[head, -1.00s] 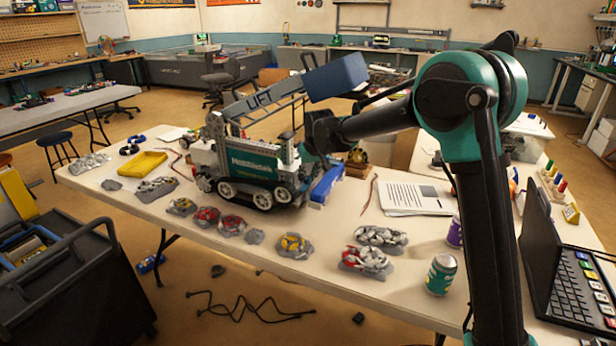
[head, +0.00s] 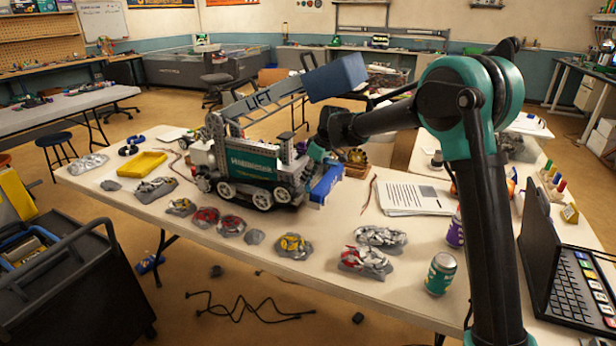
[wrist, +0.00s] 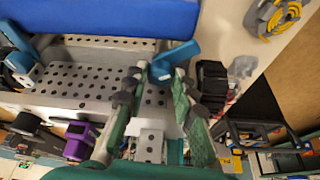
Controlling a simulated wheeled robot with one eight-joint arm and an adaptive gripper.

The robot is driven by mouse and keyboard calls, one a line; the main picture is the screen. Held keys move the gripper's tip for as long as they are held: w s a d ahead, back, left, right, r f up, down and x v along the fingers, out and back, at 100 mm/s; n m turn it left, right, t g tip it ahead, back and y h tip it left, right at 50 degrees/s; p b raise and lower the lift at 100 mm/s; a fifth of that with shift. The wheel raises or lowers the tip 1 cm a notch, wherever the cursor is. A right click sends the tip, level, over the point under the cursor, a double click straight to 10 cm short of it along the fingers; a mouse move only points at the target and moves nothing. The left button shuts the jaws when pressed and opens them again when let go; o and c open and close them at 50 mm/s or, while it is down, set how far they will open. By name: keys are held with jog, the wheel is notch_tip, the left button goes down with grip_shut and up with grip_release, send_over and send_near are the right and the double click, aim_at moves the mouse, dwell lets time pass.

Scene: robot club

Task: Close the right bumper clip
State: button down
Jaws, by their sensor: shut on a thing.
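The wheeled model robot (head: 250,168) stands on the table with its blue bumper (head: 327,183) at its right end. In the wrist view the bumper (wrist: 90,20) runs along the top edge, beside a perforated grey plate (wrist: 85,75). A blue clip (wrist: 182,57) stands by the bumper, tilted, at the fingertips. Another blue clip part (wrist: 22,62) shows at the left edge. My gripper (wrist: 160,75) has its green-padded fingers on either side of the first clip's lower end. The fingers hide part of this contact. In the head view my wrist hides the clips.
A raised lift arm with a blue block (head: 337,78) leans over the model close to my arm. Papers (head: 412,198), a green can (head: 440,273) and a laptop (head: 570,265) lie to the right. Several parts piles line the table's front.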

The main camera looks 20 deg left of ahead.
jog(key=n+g, duration=0.1)
jog(key=n, duration=0.3)
jog(key=shift+w+g, duration=0.2)
jog(key=shift+g, duration=0.2)
jog(key=shift+w+n+g, duration=0.1)
jog(key=shift+n+g, duration=0.4)
jog(key=shift+n, duration=1.3)
jog(key=c, duration=1.5)
grip_release()
jog(key=shift+r, duration=0.1)
jog(key=shift+d+r, duration=0.1)
jog(key=shift+r, duration=0.15)
jog(key=w+d, duration=0.5)
jog(key=d, duration=0.6)
jog(key=shift+w+r, duration=0.2)
jog(key=shift+w, duration=0.05)
